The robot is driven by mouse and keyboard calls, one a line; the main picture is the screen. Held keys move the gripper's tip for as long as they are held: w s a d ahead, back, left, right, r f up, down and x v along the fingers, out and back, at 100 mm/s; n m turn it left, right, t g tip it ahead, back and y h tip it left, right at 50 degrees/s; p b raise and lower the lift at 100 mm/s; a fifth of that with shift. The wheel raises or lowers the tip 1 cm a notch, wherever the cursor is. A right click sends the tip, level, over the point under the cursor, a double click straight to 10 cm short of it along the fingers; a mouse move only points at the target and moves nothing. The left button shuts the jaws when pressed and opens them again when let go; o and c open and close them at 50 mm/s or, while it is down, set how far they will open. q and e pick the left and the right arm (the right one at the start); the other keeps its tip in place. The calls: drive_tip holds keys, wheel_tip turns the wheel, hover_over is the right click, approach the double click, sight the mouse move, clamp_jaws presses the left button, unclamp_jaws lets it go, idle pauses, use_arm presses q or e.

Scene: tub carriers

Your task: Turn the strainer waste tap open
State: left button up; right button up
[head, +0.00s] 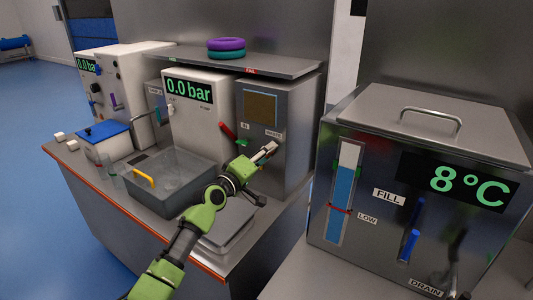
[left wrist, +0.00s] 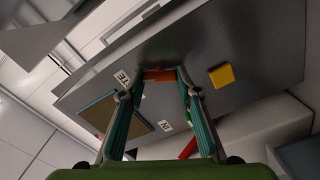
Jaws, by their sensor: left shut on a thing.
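The strainer is a grey metal box (head: 290,102) with a brown window and labels reading IN and WASTE. My left gripper (head: 268,151) reaches its front just below the WASTE label. In the left wrist view, my left gripper (left wrist: 160,80) has its two fingers on either side of a small orange tap handle (left wrist: 158,75) and is shut on it. The end of the WASTE label (left wrist: 122,77) shows beside the left finger. A red lever (head: 227,131) sits by the IN label and also shows in the left wrist view (left wrist: 188,148). My right gripper is not in view.
A grey open tub (head: 172,208) with a yellow handle stands on the bench left of my arm. A steel tank (head: 365,255) with a blue lever (head: 409,245) and an 8°C display stands at right. A shelf (head: 285,68) with rings overhangs the strainer.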

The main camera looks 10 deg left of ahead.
use_arm(q)
drive_tip(key=n+p, duration=0.1)
drive_tip(key=n, duration=0.4)
drive_tip(key=shift+f, duration=0.15)
drive_tip(key=shift+n, duration=0.4)
drive_tip(key=o, duration=1.1)
drive_tip(key=shift+s, duration=0.1)
drive_tip(key=v, duration=1.2)
drive_tip(key=shift+a, duration=0.1)
